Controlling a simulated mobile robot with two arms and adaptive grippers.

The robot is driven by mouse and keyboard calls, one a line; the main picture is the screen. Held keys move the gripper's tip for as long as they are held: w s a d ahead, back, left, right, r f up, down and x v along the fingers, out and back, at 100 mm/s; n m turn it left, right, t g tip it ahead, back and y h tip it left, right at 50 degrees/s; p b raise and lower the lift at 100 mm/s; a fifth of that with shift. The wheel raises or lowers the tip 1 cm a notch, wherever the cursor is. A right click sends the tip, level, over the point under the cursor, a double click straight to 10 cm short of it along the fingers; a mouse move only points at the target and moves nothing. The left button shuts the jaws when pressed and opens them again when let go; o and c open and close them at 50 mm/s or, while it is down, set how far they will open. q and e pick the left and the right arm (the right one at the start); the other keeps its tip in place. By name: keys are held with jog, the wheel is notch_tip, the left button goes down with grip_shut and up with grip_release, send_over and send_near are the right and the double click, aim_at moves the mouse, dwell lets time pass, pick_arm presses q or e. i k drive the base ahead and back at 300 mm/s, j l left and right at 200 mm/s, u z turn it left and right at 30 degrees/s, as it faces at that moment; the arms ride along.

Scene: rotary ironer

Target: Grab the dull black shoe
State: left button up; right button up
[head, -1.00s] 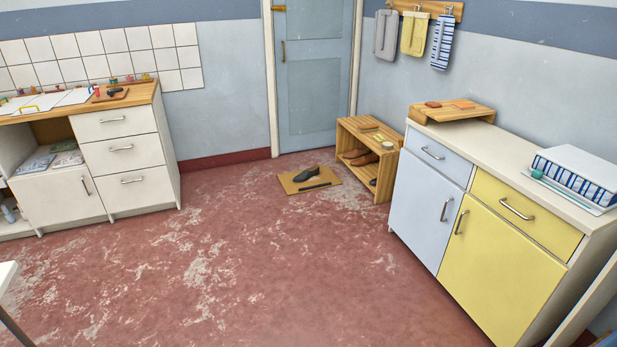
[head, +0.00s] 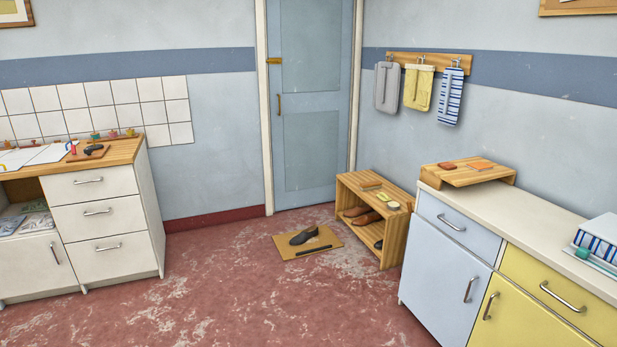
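A dark, dull shoe (head: 304,236) lies on a tan mat (head: 289,250) on the floor, in front of the door and left of a wooden shoe rack. A thin black strip (head: 314,250) lies on the mat beside it. The rack (head: 394,244) holds brown shoes (head: 363,217) and a dark item (head: 379,243) low down that is mostly hidden. Neither of my grippers shows in the head view.
A white drawer cabinet (head: 103,221) stands at the left. A blue and yellow counter unit (head: 446,262) stands at the right. The closed blue door (head: 311,150) is behind. The red floor (head: 240,305) between is clear up to the mat.

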aim_at(310, 233)
jog(key=i+u, duration=0.25)
jog(key=i, duration=2.4)
